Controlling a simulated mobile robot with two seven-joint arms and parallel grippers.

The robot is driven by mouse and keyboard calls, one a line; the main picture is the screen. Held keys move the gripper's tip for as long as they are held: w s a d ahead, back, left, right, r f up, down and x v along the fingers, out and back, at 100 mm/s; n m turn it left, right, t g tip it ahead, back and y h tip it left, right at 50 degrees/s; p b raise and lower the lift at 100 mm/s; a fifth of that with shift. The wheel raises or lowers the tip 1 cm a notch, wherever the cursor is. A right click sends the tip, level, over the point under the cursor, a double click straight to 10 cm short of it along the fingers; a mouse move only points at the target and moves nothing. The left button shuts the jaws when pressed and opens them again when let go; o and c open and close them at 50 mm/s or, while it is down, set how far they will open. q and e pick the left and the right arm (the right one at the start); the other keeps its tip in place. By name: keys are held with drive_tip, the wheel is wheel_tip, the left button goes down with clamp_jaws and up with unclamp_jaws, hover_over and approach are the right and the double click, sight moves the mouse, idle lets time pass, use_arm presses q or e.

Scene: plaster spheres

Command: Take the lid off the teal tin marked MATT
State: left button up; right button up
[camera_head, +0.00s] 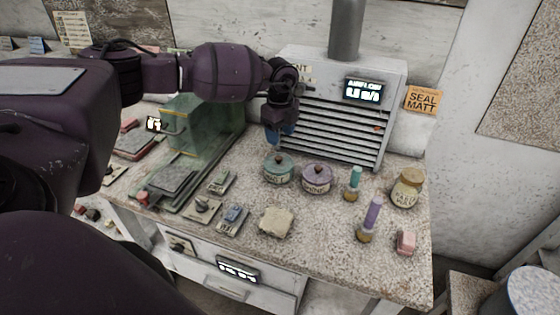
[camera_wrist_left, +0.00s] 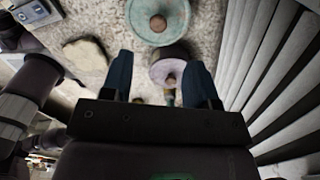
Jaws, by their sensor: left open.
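The teal tin (camera_head: 278,172) stands on the speckled bench in front of the louvred unit. Its teal lid with a round brown knob is on it; the label on its front is too small to read surely. My left gripper (camera_head: 281,136) is above and just behind it, blue fingers pointing down, empty. In the left wrist view the teal lid (camera_wrist_left: 150,30) is at the top edge, beyond the open fingers (camera_wrist_left: 160,70). The purple tin (camera_head: 316,180) with its lid on stands just right of the teal one; its lid (camera_wrist_left: 160,68) shows between the fingers. My right gripper is not seen.
The louvred unit (camera_head: 340,125) rises close behind the tins. Right of them stand a teal-topped bottle (camera_head: 353,184), a purple-topped one (camera_head: 370,220) and a jar (camera_head: 406,190). A pale slab (camera_head: 276,221) lies in front. An orange sign (camera_head: 423,100) reads SEAL MATT.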

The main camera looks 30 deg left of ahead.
sight(279, 157)
use_arm(q)
wheel_tip(279, 157, down, 3)
drive_tip(key=shift+r, duration=0.1)
drive_tip(key=shift+s+a+f, duration=0.1)
drive_tip(key=shift+f, duration=1.35)
drive_tip(key=shift+a+f, duration=0.1)
drive_tip(key=shift+f, duration=1.35)
drive_tip(key=c, duration=1)
